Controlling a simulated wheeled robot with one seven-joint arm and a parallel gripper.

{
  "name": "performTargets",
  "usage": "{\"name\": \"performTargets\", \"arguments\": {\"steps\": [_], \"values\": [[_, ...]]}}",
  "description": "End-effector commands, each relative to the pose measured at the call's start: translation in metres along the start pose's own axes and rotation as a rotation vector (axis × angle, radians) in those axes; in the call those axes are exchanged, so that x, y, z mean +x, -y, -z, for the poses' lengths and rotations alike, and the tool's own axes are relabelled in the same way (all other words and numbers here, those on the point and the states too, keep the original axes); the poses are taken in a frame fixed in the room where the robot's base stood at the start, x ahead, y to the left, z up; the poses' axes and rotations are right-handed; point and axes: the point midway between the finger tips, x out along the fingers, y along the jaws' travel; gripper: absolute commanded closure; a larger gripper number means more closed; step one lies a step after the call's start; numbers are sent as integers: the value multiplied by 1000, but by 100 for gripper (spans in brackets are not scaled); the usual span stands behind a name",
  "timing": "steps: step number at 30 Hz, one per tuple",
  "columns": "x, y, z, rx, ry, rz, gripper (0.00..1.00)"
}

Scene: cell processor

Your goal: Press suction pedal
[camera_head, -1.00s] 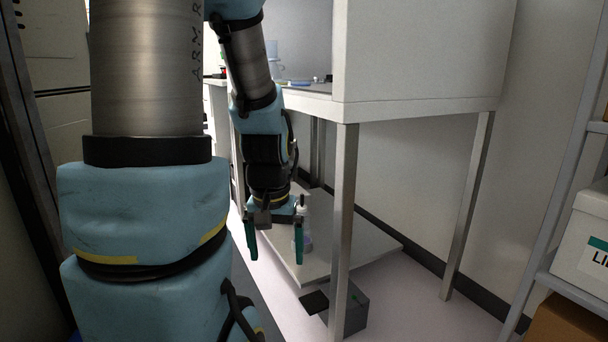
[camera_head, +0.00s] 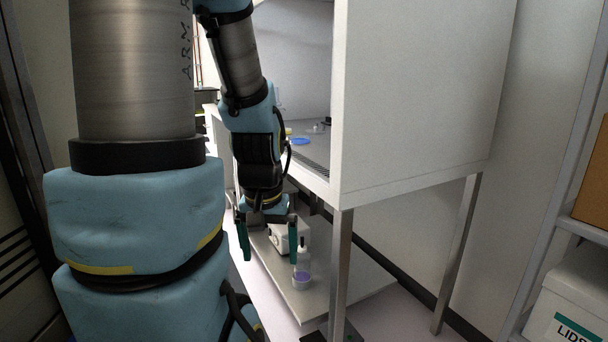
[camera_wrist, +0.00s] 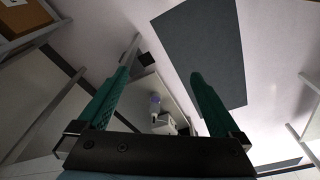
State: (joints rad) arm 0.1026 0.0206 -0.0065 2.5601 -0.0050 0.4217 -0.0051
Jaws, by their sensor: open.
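The suction pedal (camera_head: 314,337) shows only as a dark flat sliver on the floor at the bottom edge of the head view, left of the table's front metal leg. In the wrist view, a small dark square (camera_wrist: 147,59) beyond the shelf's end appears to be the pedal.
A low shelf (camera_head: 345,292) under the white cabinet (camera_head: 415,110) holds a flask with purple liquid (camera_head: 302,275) and a white device (camera_head: 284,236), close to my gripper. The metal leg (camera_head: 340,270) stands near the pedal. A dark grey floor mat (camera_wrist: 205,50) lies flat alongside.

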Motion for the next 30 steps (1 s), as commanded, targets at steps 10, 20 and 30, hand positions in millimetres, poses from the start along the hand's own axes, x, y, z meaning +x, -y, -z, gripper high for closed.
{"name": "performTargets", "arguments": {"steps": [10,20,30], "values": [[-81,0,11,0,0,0,0],[-82,0,12,0,0,0,0],[-79,-1,12,4,-1,1,36]]}}
